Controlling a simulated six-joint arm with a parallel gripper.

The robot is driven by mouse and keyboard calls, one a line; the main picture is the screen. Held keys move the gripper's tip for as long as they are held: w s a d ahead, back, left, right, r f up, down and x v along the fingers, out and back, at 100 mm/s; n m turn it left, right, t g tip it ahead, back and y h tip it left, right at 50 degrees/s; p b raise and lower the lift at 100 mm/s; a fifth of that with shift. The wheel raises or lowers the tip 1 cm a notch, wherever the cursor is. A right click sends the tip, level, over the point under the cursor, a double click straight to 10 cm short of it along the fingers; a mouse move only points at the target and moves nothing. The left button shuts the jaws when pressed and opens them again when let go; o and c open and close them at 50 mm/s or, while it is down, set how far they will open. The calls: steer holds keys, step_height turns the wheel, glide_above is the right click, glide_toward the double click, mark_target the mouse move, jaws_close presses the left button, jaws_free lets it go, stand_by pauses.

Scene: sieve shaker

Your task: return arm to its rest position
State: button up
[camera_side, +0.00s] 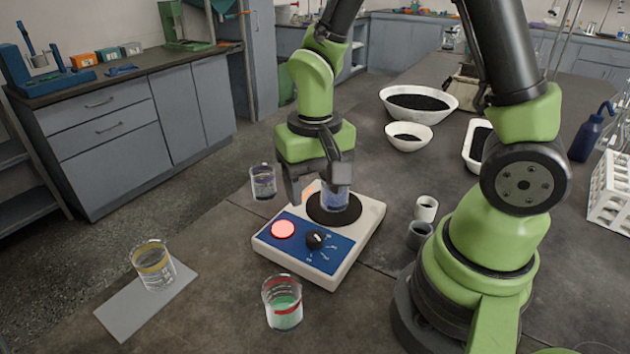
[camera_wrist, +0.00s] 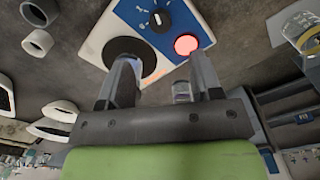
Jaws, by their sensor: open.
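My gripper (camera_side: 316,190) is low over the shaker, with its jaws apart; its two fingers also show in the wrist view (camera_wrist: 162,70). The shaker (camera_side: 371,217) is a white box with a blue panel, a glowing red button (camera_side: 283,229), a black knob (camera_side: 314,240) and a round black plate (camera_side: 352,213). A beaker with blue contents (camera_side: 335,201) stands on the plate, partly hidden by one finger. The button (camera_wrist: 186,45) and plate (camera_wrist: 108,60) show in the wrist view. I cannot tell if a finger touches the beaker.
A dark-filled beaker (camera_side: 263,183) stands left of the shaker and a red-banded green one (camera_side: 283,305) in front. A yellow-banded beaker (camera_side: 153,267) stands on a grey pad (camera_side: 121,313). Small cups (camera_side: 426,208), white bowls (camera_side: 408,136) and a blue bottle (camera_side: 588,138) are to the right.

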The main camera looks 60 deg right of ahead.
steer(key=shift+r, duration=0.2)
steer(key=s+a+r+n+t+y, duration=0.1)
steer(key=s+r+t, duration=0.2)
steer(key=r, duration=0.5)
steer(key=s+r+n+t+y, duration=0.1)
steer(key=s+r+t, duration=0.3)
steer(key=s+r, duration=0.2)
step_height(320, 180, up, 2)
steer(key=shift+a+r+n, duration=0.15)
steer(key=shift+a+n, duration=0.15)
steer(key=shift+a, duration=0.05)
